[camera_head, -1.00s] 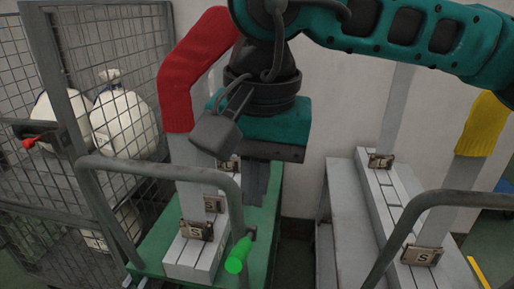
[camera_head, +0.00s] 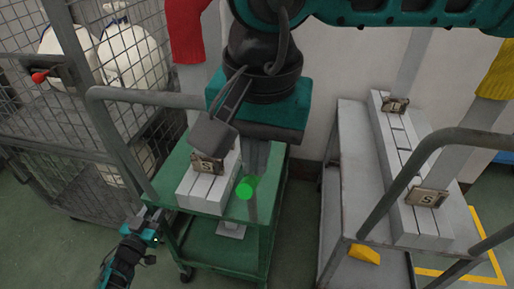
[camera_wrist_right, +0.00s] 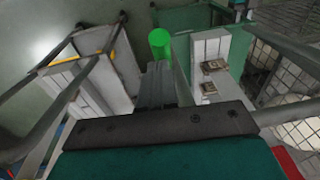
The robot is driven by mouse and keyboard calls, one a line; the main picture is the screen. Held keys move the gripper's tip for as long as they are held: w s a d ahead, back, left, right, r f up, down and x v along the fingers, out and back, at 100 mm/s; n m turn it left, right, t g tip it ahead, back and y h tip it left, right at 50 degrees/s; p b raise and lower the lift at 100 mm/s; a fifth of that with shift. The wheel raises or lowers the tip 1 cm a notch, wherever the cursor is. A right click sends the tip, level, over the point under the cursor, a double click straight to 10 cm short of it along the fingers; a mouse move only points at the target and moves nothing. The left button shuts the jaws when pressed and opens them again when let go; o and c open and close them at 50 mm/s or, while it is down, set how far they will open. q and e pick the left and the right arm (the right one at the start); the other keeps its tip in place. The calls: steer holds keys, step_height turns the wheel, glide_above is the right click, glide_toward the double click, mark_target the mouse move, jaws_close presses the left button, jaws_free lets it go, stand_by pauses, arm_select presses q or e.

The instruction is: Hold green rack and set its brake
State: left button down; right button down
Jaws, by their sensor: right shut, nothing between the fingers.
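The green rack (camera_head: 172,165) is a two-shelf trolley left of centre with a grey bent-tube handle (camera_head: 165,96). Its deck also shows in the wrist view (camera_wrist_right: 185,18). A bright green cylinder (camera_head: 245,189) shows at the deck's near right, and just past the fingertips in the wrist view (camera_wrist_right: 160,43). My right gripper (camera_head: 252,180) points down over the deck, shut and empty; its fingers also show in the wrist view (camera_wrist_right: 157,66). My left gripper (camera_head: 152,222) is low beside the rack's near-left corner; its jaws are too small to read. I cannot make out a brake.
A wire-mesh cage (camera_head: 55,150) with white sacks stands close on the left. A grey trolley (camera_head: 350,185) with a tube handle stands on the right, with a yellow block (camera_head: 364,254) low on it. Narrow floor (camera_head: 300,230) shows between the trolleys.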

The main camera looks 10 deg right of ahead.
steer(key=shift+s+a+f+t+h, duration=0.15)
steer(key=shift+s+f+t+h, duration=0.05)
steer(key=shift+s+f+t, duration=0.3)
steer(key=shift+s+a+f+t+h, duration=0.2)
steer(key=shift+s+f+t, duration=0.2)
steer(key=shift+t, duration=0.2)
step_height(320, 180, down, 9)
steer(key=s, duration=0.2)
steer(key=shift+s+a+t, duration=0.15)
steer(key=shift+a+t, duration=0.15)
steer(key=shift+a, duration=0.05)
steer(key=shift+f, duration=0.25)
steer(key=shift+s+r, duration=0.1)
steer(key=v, duration=1.2)
steer(key=shift+r, duration=0.15)
arm_select(q)
steer(key=c, duration=0.7)
jaws_free()
steer(key=shift+c, duration=0.2)
